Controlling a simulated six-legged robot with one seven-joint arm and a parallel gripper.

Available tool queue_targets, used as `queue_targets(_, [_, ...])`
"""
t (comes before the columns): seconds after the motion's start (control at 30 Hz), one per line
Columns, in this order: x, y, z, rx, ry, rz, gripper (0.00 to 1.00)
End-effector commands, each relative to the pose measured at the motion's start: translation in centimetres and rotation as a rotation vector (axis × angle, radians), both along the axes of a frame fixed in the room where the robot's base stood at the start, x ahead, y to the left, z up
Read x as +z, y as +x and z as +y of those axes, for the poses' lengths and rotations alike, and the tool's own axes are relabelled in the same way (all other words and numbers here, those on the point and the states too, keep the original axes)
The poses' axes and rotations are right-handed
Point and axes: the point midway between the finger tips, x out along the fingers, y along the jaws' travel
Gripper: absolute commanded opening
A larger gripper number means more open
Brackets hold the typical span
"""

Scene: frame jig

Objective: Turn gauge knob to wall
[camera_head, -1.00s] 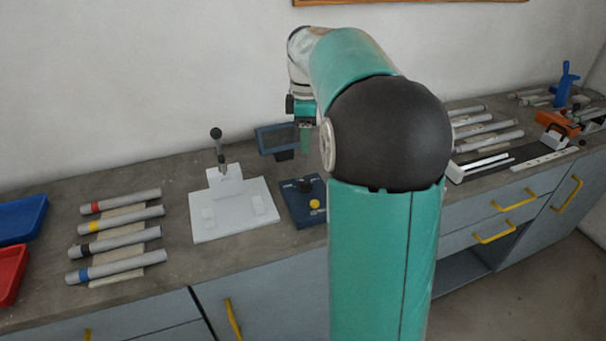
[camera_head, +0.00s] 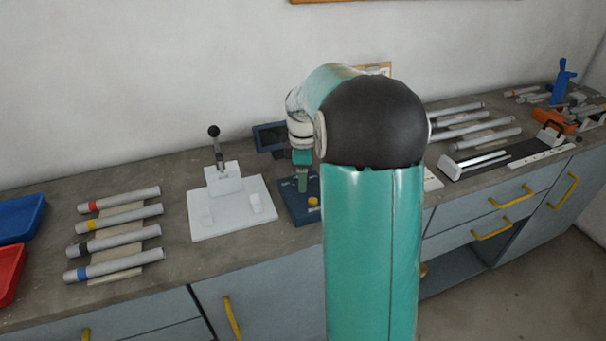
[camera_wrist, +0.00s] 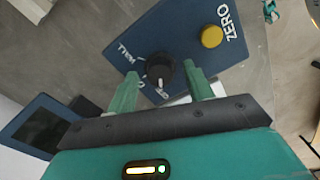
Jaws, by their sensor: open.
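The gauge knob (camera_wrist: 160,72) is black and round, on a dark blue panel (camera_wrist: 185,35) lettered WALL, ZERO and a third, partly hidden label. A white mark on the knob's lower part lies near that third label, away from WALL. A yellow button (camera_wrist: 211,36) sits beside ZERO. My gripper (camera_wrist: 163,85) is open, its green fingers on either side of the knob; I cannot tell whether they touch it. In the head view my gripper (camera_head: 302,184) is over the panel (camera_head: 291,208) and hides the knob.
A dark-framed screen (camera_wrist: 38,126) stands next to the panel. In the head view, a white fixture with a black-knobbed lever (camera_head: 232,207) is to the left. Several grey tubes (camera_head: 120,240) lie further left, near blue (camera_head: 20,218) and red (camera_head: 8,272) bins.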

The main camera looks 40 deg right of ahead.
Motion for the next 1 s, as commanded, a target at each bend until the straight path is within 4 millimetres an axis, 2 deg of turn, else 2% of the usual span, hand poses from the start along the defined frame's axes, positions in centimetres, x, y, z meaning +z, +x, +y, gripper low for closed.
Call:
queue_targets(0.07, [0.03,-0.01,0.00,0.000,0.000,0.000,0.52])
queue_targets(0.1, [0.04,-0.01,0.00,0.000,0.000,0.000,0.48])
queue_targets(0.3, [0.05,-0.02,0.00,0.000,0.000,0.000,0.09])
queue_targets(0.67, [0.09,-0.02,0.02,-0.037,0.000,0.000,0.07])
queue_targets(1.0, [0.12,0.00,0.05,-0.238,0.000,0.000,0.07])
